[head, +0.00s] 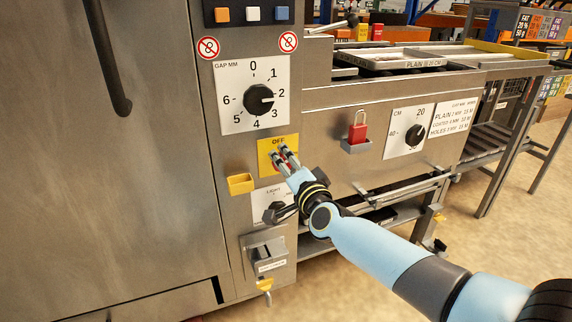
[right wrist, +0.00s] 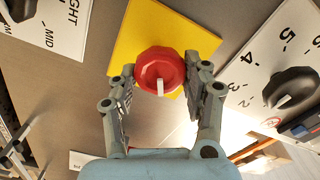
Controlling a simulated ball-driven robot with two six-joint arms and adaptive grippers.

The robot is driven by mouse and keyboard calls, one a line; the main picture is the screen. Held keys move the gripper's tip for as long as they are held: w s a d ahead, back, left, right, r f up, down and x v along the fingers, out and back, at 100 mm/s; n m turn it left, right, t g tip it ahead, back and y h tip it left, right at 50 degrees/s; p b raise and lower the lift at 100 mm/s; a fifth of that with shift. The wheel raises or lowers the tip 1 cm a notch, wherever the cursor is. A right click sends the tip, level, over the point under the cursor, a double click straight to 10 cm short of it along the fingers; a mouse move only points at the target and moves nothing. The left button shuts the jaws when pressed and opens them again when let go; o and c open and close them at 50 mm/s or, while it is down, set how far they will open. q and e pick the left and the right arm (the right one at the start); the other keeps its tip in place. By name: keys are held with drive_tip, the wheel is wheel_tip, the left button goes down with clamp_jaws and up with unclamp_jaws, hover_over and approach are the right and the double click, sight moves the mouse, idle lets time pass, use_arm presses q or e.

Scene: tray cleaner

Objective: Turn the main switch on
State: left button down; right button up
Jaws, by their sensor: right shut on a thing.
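The main switch is a red knob (right wrist: 160,62) on a yellow plate (head: 264,143). The plate carries the word OFF along its top in the head view, and it also shows in the right wrist view (right wrist: 135,30). The knob has a white mark, which points toward my gripper's palm in the right wrist view. My right gripper (head: 284,152) is shut on the knob, with one finger on each side of it in the right wrist view (right wrist: 160,72). The fingers hide most of the knob in the head view. My left gripper is not in view.
A gap dial (head: 258,99) is above the switch and a light dial (head: 276,211) below it. A yellow holder (head: 240,183) sticks out to the left. A red padlock (head: 357,130) stands in a small tray to the right.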

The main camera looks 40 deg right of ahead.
drive_tip(key=shift+f+m, duration=0.15)
drive_tip(key=shift+m, duration=0.85)
drive_tip(key=shift+m+b, duration=0.6)
drive_tip(key=shift+m, duration=1.3)
